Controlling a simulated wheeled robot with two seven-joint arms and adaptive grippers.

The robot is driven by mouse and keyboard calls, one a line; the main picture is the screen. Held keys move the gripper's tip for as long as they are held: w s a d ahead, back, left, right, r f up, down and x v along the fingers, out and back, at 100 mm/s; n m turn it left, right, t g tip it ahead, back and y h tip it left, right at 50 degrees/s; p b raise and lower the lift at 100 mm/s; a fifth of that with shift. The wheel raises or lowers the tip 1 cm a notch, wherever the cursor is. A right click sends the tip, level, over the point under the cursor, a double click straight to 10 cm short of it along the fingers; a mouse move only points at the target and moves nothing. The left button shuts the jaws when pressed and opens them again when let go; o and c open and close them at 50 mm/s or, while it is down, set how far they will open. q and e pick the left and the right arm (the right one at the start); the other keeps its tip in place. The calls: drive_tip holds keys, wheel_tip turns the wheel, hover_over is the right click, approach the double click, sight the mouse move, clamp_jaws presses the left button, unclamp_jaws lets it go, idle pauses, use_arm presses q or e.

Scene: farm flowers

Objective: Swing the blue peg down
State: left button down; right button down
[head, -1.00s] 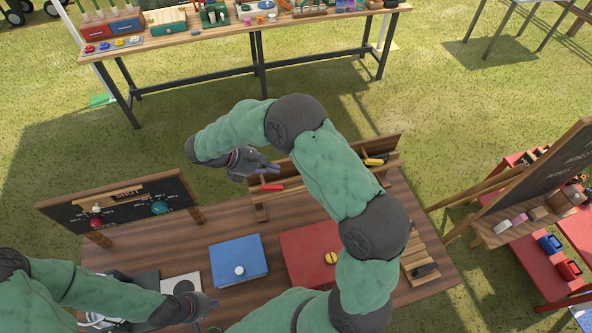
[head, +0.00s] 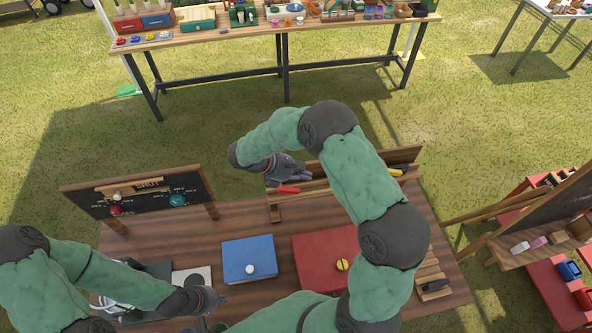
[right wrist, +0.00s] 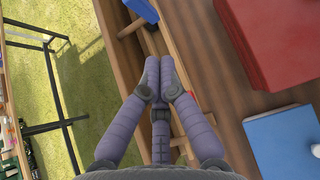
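The wooden rack (head: 275,212) at the table's far edge carries coloured pegs. The blue peg (right wrist: 142,10) shows in part at the top of the right wrist view, beyond my fingertips. In the head view my right arm hides it. My right gripper (head: 304,177) is over the rack, just beyond the red peg (head: 288,189). In the right wrist view its purple fingers (right wrist: 160,70) are together with nothing seen between them. My left gripper (head: 214,297) is low over the near left of the table, and its fingers are too small to read.
A blue box (head: 238,258) with a white knob and a red box (head: 310,255) with a yellow knob sit on the table. A yellow peg (head: 395,172) is at the rack's right. A small chalkboard (head: 140,197) stands at the left. Bare wood lies between.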

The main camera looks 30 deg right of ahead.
drive_tip(key=s+d+f+p, duration=0.1)
drive_tip(key=s+d+f, duration=0.1)
drive_tip(key=d, duration=0.4)
drive_tip(key=shift+d, duration=0.15)
